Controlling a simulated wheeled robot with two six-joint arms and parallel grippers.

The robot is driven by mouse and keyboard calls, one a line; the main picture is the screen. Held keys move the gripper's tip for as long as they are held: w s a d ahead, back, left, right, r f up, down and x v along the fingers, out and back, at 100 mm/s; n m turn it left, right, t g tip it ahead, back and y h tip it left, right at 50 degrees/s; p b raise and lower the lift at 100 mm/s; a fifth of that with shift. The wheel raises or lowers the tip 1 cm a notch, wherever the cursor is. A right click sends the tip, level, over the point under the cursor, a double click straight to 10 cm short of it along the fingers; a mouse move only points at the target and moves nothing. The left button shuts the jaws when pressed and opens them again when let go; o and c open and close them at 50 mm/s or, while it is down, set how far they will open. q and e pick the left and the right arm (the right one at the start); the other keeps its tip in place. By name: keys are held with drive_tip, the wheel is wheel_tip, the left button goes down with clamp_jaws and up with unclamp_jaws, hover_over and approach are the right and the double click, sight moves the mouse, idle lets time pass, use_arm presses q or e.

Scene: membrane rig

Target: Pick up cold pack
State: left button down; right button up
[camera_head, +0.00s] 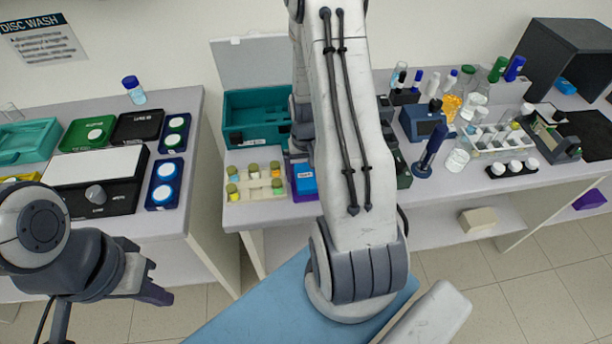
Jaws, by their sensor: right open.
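A bright blue block with a pale label (305,178) lies on the middle bench, just right of the vial rack; it looks like the cold pack, but I cannot be sure. My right arm's pale link crosses in front of it and hides what is to its right. My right gripper (299,148) shows only partly behind that link, open, just above the blue block in the picture. I cannot tell whether they touch. My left gripper (152,290) is low at the left, in front of the left bench, away from the block. Its jaw opening is not clear.
A teal bin (240,112) stands behind a rack of vials (256,188). A dark blue instrument (428,150), bottles and a tube rack (500,145) crowd the right bench. A gap separates the left and middle benches.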

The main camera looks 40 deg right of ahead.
drive_tip(key=c, duration=1.5)
